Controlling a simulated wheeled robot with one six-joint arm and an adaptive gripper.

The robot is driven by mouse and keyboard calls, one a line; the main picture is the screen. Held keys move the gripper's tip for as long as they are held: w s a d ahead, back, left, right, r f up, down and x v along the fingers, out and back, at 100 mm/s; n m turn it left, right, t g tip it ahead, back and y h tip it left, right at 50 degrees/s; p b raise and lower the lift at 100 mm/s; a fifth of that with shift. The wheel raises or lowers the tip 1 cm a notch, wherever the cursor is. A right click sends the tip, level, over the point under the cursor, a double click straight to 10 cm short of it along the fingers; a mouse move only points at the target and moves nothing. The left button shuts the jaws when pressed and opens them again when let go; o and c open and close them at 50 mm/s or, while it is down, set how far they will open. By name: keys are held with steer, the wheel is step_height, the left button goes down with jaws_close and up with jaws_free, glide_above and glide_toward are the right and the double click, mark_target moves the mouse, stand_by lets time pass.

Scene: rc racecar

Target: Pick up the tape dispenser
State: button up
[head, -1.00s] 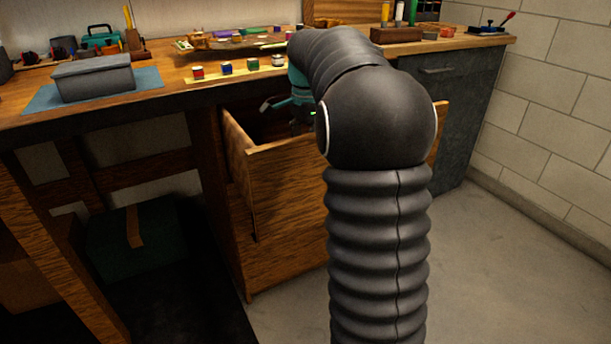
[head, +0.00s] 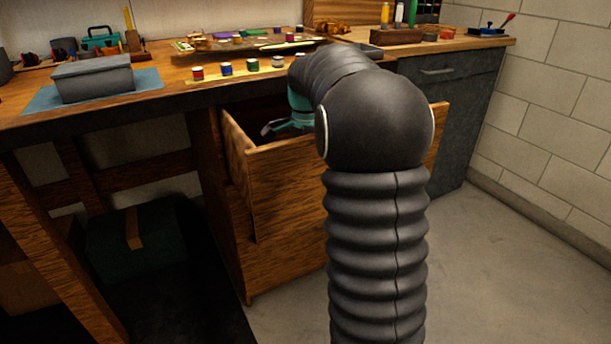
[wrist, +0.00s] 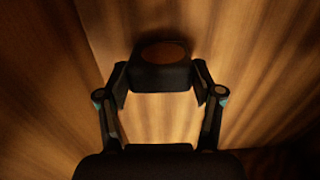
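The tape dispenser seems to be the dark block with a brown oval on top (wrist: 161,65) in the wrist view, lying on a wooden surface. My gripper (wrist: 161,82) has its two fingers spread, one on each side of the block near its ends. The fingers look open, with at most narrow gaps to the block; whether they touch it is unclear. In the head view my gripper (head: 272,127) shows partly as a teal and grey shape inside the open drawer, and my arm and the drawer front hide the dispenser.
The open wooden drawer (head: 285,178) has raised walls close around my gripper. On the workbench above stand a grey box (head: 93,80), small paint pots (head: 226,69) and a cluttered tray (head: 240,45). Open floor (head: 500,270) lies to the right.

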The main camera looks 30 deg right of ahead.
steer(key=shift+c, duration=0.6)
steer(key=shift+r, duration=0.1)
step_height(320, 180, up, 18)
steer(key=p, duration=0.1)
